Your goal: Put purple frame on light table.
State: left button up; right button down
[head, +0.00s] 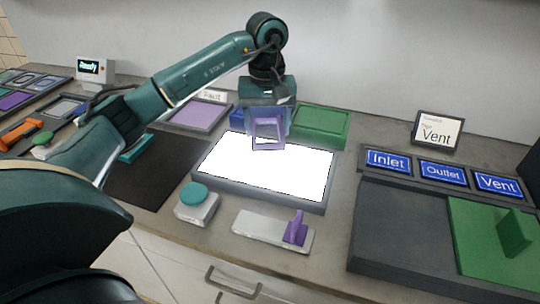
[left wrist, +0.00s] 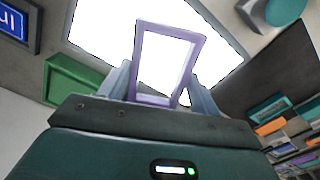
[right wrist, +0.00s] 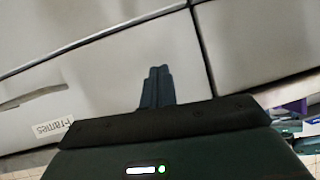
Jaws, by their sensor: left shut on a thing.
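The purple frame (head: 268,147) is a small open rectangle, held upright over the back part of the light table. The light table (head: 275,178) is a bright white panel with a grey rim. My left gripper (head: 268,122) points down and is shut on the frame; its fingers (left wrist: 160,85) flank the frame in the left wrist view, with the frame (left wrist: 170,29) in front of the bright panel. Whether the frame touches the panel I cannot tell. My right gripper (right wrist: 157,85) shows only in the right wrist view, fingers together and empty, before light drawer fronts.
A teal-topped box (head: 197,203) and a white block with a purple upright piece (head: 295,229) stand in front. A dark mat (head: 157,172) lies left, a grey tray (head: 405,230) right.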

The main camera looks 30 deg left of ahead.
aim_at(266, 129)
pick_arm(q)
notch_tip(266, 129, down, 3)
jog(key=shift+f, duration=0.1)
notch_tip(266, 129, down, 4)
jog(key=shift+f, duration=0.1)
jog(key=shift+f, duration=0.2)
jog(key=o, duration=1)
